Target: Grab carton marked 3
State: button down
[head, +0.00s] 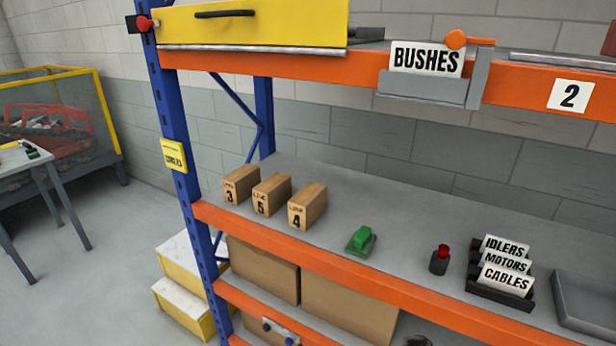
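The carton marked 3 (241,184) is a small brown box standing upright on the grey middle shelf (400,230). It is the leftmost of a row of cartons, close to the blue rack upright, with its label facing the front edge. The carton marked 5 (271,194) stands just to its right with a narrow gap. The carton marked 4 (307,206) is further right. My gripper is not in view.
A green object (361,241), a dark button with a red top (440,259) and a card holder (500,290) stand further right on the shelf. The blue upright (180,150) borders the left end. An orange beam with a BUSHES sign (426,59) runs above.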

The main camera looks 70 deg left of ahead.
aim_at(237, 186)
jog(key=u, duration=2.1)
jog(key=j+z, duration=0.15)
jog(key=j, duration=0.4)
jog(key=i, duration=0.05)
